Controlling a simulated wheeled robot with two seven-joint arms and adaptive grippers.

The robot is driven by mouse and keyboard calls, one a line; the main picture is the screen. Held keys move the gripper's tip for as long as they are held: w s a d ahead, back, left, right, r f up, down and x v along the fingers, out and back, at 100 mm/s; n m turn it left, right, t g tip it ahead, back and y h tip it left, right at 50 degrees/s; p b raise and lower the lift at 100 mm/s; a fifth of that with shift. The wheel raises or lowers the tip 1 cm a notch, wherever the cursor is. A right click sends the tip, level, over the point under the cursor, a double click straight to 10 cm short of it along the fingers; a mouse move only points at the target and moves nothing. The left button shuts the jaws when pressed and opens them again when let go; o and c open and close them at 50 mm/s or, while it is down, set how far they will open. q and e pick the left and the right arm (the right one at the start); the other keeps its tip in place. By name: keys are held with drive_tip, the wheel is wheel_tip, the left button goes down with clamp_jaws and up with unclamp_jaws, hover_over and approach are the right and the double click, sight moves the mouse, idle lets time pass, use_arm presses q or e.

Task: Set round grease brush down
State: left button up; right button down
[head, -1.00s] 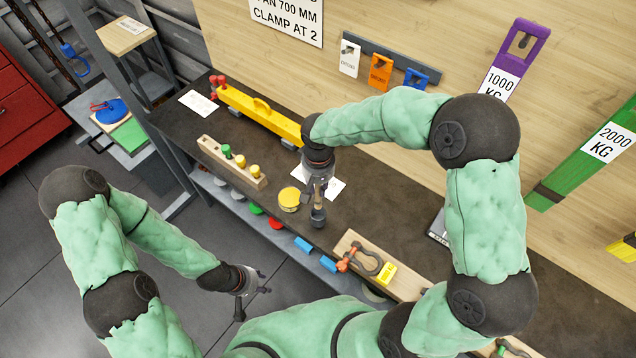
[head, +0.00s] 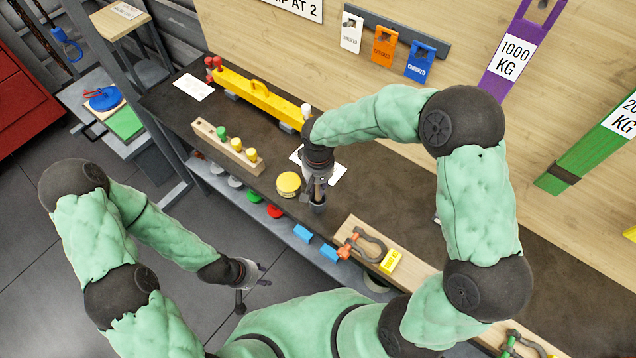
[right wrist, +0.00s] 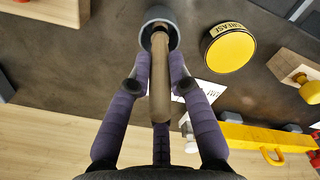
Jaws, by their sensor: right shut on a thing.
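The round grease brush (right wrist: 160,88) has a brown wooden handle and a grey round collar at its end. My right gripper (right wrist: 159,72) is shut on its handle, with a finger on each side. In the head view my right gripper (head: 317,188) holds the brush (head: 318,208) upright over the dark bench, just right of the yellow grease tin (head: 288,184). The tin, labelled GREASE, also shows in the right wrist view (right wrist: 229,49). I cannot tell whether the brush touches the bench. My left gripper (head: 256,274) is open and empty, away from the bench.
A wooden block with colored pegs (head: 228,150) and a yellow beam (head: 258,98) lie left and behind. A white paper (head: 336,174) lies behind my right gripper. A board with a shackle (head: 365,252) is to the right. Some bare bench (head: 410,195) lies behind that board.

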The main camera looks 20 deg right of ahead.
drive_tip(key=shift+f, duration=0.1)
drive_tip(key=c, duration=1.1)
unclamp_jaws()
drive_tip(key=shift+o, duration=0.2)
